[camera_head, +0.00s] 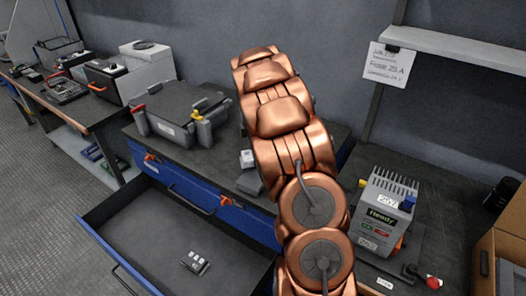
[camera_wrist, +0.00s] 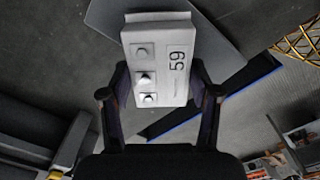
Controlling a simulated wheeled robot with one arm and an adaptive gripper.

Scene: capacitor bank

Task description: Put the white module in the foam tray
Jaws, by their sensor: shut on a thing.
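The white module (camera_wrist: 160,60) is a pale block with a black "59" and several round studs on its face. It is between the two fingers of my gripper (camera_wrist: 158,92) in the wrist view, and the gripper is shut on it. In the head view my copper arm hides most of the gripper. A small white block (camera_head: 247,158) shows at the arm's left edge above the bench; I cannot tell whether it is the held module. I cannot make out the foam tray for certain in either view.
An open blue-fronted drawer (camera_head: 150,225) holds a small marked block (camera_head: 195,262). A grey clamped case (camera_head: 180,112) sits on the bench behind it. A finned "Ready" unit (camera_head: 385,210) and a cardboard box (camera_head: 500,245) stand at right. A side bench (camera_head: 75,112) is at left.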

